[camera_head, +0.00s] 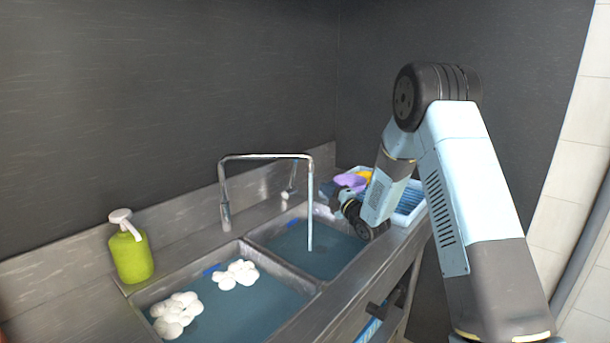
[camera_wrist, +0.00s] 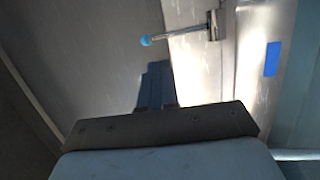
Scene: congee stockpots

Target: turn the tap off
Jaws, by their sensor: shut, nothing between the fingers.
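The tap (camera_head: 265,156) is a bent metal spout over the twin sink, and a stream of water (camera_head: 310,215) falls from it into the right basin. In the wrist view a thin metal lever (camera_wrist: 178,33) with a light blue ball at its tip (camera_wrist: 147,40) sticks out from a small metal mount (camera_wrist: 214,25). A small metal lever also shows behind the right basin in the head view (camera_head: 289,187). In the head view the arm's end partly hides the fingers.
The left basin (camera_head: 240,308) holds water and white foam (camera_head: 178,315). A green soap bottle (camera_head: 131,255) stands at the left rim. A pale rack (camera_head: 412,198) with purple and yellow items stands right of the sink, close to my arm. A dark wall (camera_head: 150,90) rises behind.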

